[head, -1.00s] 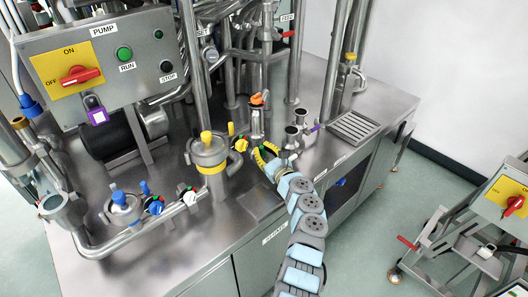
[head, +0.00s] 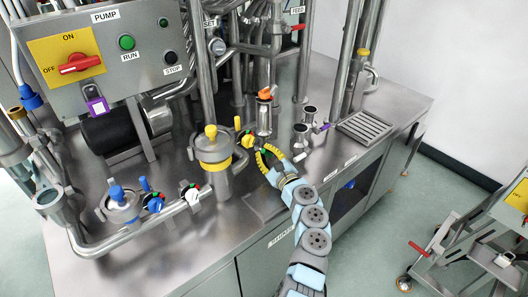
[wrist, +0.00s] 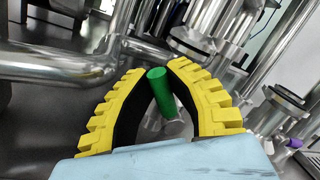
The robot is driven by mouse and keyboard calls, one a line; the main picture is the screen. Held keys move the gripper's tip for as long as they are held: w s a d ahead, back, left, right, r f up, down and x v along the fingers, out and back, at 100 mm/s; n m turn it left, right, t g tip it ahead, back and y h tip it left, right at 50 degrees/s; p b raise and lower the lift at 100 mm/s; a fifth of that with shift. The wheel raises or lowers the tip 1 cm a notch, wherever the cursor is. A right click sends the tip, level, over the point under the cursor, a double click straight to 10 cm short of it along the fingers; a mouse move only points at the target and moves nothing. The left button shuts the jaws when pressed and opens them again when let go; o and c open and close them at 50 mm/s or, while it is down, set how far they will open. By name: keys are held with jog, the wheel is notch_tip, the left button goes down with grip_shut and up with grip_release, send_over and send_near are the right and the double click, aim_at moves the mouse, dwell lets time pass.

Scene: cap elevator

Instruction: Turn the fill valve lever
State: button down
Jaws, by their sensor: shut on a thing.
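My gripper (head: 264,150) reaches over the steel bench with its two yellow-ribbed fingers bent together. In the wrist view, the fingers (wrist: 158,72) close around a green cylindrical handle (wrist: 161,90), which stands between their dark inner pads near the tips. No label on this handle is readable, so I cannot tell from lettering which valve it belongs to. In the head view my fingers largely hide it. A valve with an upright yellow handle (head: 237,124) stands just left of my fingertips.
A yellow-topped steel vessel (head: 212,150) is to the left. Blue-handled valves (head: 155,204) and piping fill the left.

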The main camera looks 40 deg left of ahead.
jog(key=c, duration=1)
grip_release()
jog(key=shift+d, duration=0.1)
jog(key=shift+v, duration=6)
jog(key=shift+c, duration=0.2)
